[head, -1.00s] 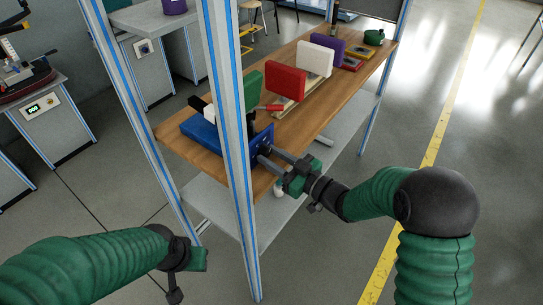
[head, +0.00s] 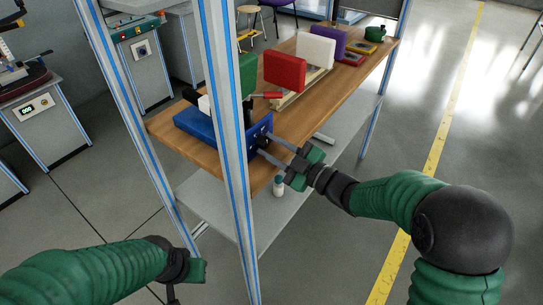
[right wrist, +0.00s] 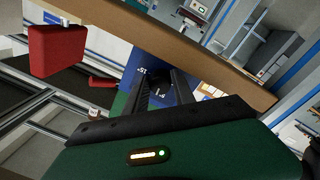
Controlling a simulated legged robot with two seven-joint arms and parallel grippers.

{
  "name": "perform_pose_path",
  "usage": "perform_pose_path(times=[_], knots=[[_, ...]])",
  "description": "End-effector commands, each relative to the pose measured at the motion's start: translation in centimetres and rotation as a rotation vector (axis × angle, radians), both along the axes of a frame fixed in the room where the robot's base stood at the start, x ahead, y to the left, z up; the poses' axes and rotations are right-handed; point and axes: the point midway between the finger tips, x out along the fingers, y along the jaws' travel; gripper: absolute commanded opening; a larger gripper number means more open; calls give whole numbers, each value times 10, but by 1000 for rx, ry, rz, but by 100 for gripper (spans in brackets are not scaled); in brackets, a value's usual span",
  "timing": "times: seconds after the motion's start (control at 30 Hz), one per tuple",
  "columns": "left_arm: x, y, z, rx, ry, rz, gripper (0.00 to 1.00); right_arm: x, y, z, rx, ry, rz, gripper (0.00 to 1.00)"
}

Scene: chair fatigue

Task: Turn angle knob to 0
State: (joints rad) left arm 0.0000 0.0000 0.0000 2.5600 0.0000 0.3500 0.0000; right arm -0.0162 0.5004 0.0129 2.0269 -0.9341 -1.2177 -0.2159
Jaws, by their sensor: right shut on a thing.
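The blue box (head: 192,124) sits on the near end of the wooden table, partly hidden by a metal post. Its dark blue front panel (head: 261,128) faces my right gripper (head: 262,145). The right fingers reach the panel and are shut on the small dark angle knob there, mostly hidden by the fingertips. In the right wrist view, the two dark fingers of the right gripper (right wrist: 162,77) end at the blue panel (right wrist: 150,69), which has white markings. I cannot read the knob's angle. My left gripper (head: 190,268) hangs low at the left, away from the table; its jaws are unclear.
The metal post (head: 228,150) stands close to the left of the right gripper. Red (head: 285,70), white (head: 315,49) and purple blocks stand farther back on the wooden table (head: 195,153). A small white bottle (head: 279,184) is below the gripper.

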Motion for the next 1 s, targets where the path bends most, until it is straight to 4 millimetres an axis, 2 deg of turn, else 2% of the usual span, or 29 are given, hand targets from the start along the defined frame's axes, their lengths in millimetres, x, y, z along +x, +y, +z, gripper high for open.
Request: perform_pose_path(times=[0.03, 1.0], knots=[[0, 0, -12, 0, 0, 0, 36, 1, 0, -2, -20, -45, 0, 0], [0, 0, -138, 0, 0, 0, 36, 2, 0, -3, -563, -786, 0, 0]])
